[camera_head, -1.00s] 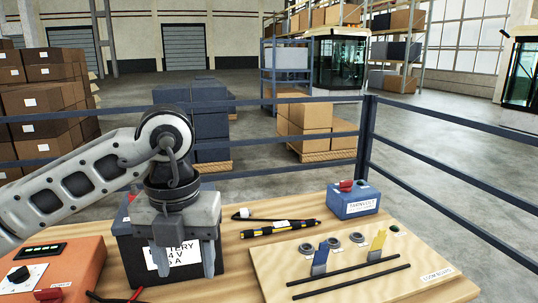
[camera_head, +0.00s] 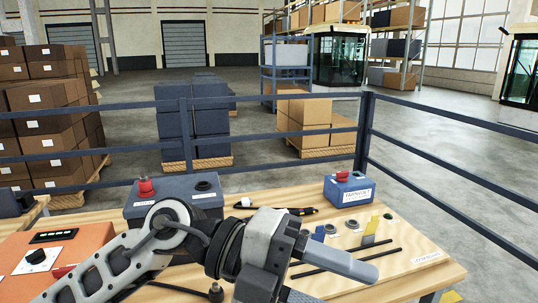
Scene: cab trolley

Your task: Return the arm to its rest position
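My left arm comes in from the left over the table's front. Its gripper (camera_head: 342,281) points to the right, with its two fingers apart and nothing seen between them. One light grey finger lies across the view of the board's left part; the other shows only partly at the bottom edge. My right gripper is not in view. The dark battery (camera_head: 200,190) with a red terminal and a black terminal stands behind my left arm, which hides most of its front.
An orange box (camera_head: 75,245) with a dial stands at left. A blue box with a red switch (camera_head: 350,195) stands at the back right. The wooden board (camera_head: 400,262) carries black rails and coloured tabs. A black probe (camera_head: 290,211) lies behind my gripper. A railing (camera_head: 420,133) runs behind the table.

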